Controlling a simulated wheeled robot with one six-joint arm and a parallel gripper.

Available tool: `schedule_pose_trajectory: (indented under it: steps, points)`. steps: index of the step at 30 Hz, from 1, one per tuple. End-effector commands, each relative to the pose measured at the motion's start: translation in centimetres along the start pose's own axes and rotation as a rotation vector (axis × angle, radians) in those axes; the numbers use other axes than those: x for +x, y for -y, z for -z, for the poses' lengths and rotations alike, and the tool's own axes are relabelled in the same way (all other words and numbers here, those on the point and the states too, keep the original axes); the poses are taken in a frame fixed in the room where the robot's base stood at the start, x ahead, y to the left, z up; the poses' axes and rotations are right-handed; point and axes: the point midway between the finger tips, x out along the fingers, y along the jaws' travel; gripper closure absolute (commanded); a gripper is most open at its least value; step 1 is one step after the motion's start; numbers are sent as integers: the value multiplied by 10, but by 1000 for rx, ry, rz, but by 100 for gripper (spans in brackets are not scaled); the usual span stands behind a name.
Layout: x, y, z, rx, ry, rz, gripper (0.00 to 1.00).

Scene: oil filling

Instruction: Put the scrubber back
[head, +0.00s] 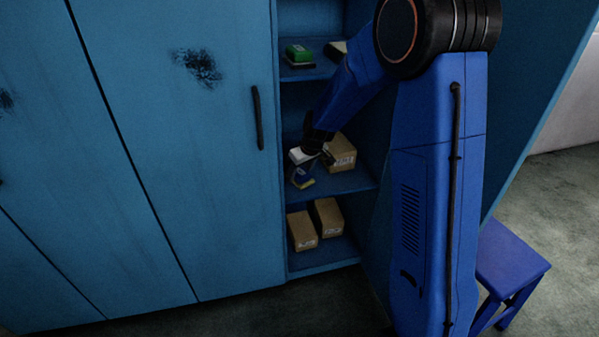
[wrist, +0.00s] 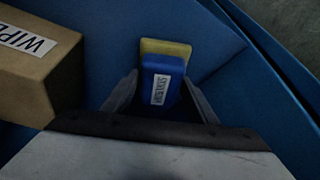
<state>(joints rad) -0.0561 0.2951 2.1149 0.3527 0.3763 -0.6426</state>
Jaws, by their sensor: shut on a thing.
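The scrubber (wrist: 163,85) is blue with a yellow pad and a white label. In the wrist view it stands between the two fingers of my gripper (wrist: 155,100), which is shut on it. In the head view my gripper (head: 304,168) is inside the open cabinet, at the middle shelf (head: 340,185). The scrubber's blue and yellow end (head: 303,181) shows just below the gripper, near the shelf's left side. I cannot tell whether the scrubber touches the shelf.
A cardboard box (head: 342,154) with a label stands close to the right of my gripper; it also shows in the wrist view (wrist: 40,75). Two boxes (head: 303,230) are on the lower shelf. A green item (head: 298,54) is on the upper shelf. A blue stool (head: 510,255) stands at right.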

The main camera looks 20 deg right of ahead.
Motion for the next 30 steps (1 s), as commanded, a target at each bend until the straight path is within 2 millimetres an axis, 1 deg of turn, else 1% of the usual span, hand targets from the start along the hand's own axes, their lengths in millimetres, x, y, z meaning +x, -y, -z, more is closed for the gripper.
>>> schedule_pose_trajectory:
  steps: [3,4,5,6,7,15,20,23,30]
  points:
    - [2,0,-1,1,0,0,72]
    - [2,0,-1,1,0,0,45]
    - [2,0,-1,1,0,0,38]
    - [2,0,-1,0,0,0,29]
    - [2,0,-1,0,0,0,26]
    - [2,0,-1,0,0,0,26]
    - [-7,0,0,-1,0,0,26]
    - [-20,0,0,0,-3,-1,26]
    - [-65,0,0,0,-4,-1,26]
